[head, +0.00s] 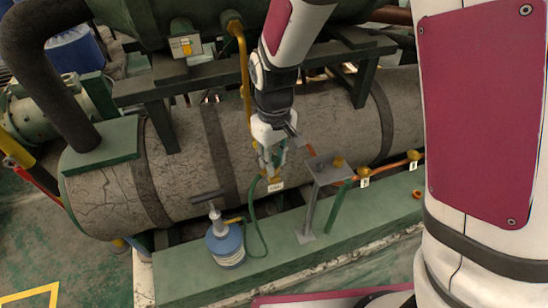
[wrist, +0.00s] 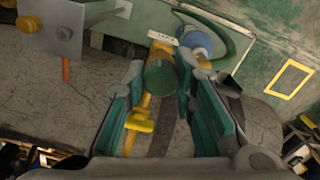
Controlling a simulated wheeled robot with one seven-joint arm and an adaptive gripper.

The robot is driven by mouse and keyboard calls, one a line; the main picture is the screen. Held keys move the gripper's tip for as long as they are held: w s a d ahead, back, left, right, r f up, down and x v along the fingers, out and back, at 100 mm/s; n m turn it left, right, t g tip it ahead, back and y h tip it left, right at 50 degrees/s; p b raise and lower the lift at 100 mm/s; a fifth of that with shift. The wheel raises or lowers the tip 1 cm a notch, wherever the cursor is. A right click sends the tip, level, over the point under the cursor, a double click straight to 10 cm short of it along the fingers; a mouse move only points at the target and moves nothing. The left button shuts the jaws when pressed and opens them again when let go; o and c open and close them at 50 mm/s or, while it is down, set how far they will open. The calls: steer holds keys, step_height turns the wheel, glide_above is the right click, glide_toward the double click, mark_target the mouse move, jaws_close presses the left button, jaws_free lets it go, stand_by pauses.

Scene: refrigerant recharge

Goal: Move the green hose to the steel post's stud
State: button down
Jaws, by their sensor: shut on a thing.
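My gripper (head: 270,168) is in front of the large grey cylinder and shut on the end fitting of the green hose. In the wrist view the green round fitting (wrist: 160,78), with yellow parts, lies between the two teal fingers. The green hose (head: 252,222) hangs from below my gripper and loops down towards the blue-topped vessel. The plate and stud (wrist: 28,24) are at the upper left in the wrist view, apart from the fingers.
The blue-topped vessel (head: 225,245) with a dark T-handle stands on the green base beam (head: 175,275). Copper pipe (head: 388,166) with yellow fittings and tags runs right of the post. The large cracked grey cylinder (head: 185,170) is close behind my gripper. A yellow pipe (head: 244,70) descends behind my arm.

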steer(key=shift+a, duration=0.1)
steer(key=shift+n+b, duration=0.45)
steer(key=shift+n, duration=1.35)
steer(key=shift+w+n, duration=0.1)
steer(key=shift+n, duration=0.6)
steer(key=shift+n+b, duration=0.3)
steer(key=shift+n, duration=0.8)
steer(key=shift+n, duration=0.4)
steer(key=shift+r, duration=0.1)
